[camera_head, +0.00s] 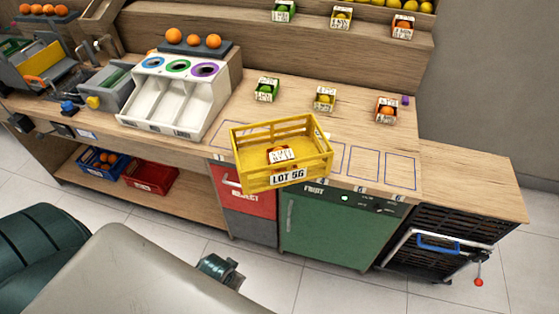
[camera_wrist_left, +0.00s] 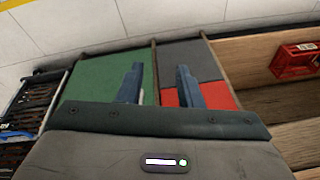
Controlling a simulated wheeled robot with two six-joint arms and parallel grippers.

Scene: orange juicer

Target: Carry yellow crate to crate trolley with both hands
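The yellow crate (camera_head: 255,180) with a "LOT 5G" label sits on the front edge of the wooden counter in the head view. A small white-labelled box with something orange-red shows inside it. What appears to be the crate trolley (camera_head: 447,243), with black slatted crates, a metal frame and a blue handle, stands under the counter's right end. It also seems to show at the left of the left wrist view (camera_wrist_left: 25,105). My left gripper (camera_wrist_left: 160,68) is open and empty, its two blue fingers apart before the green and red cabinet fronts. My right gripper is not in view.
A white three-slot sorter (camera_head: 180,95) stands left of the crate. Small fruit boxes, including a lemon one (camera_head: 325,98), stand behind it. Blue outlined spaces (camera_head: 365,165) to its right are empty. A red crate (camera_head: 150,175) is on the lower shelf. Tiled floor lies in front.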

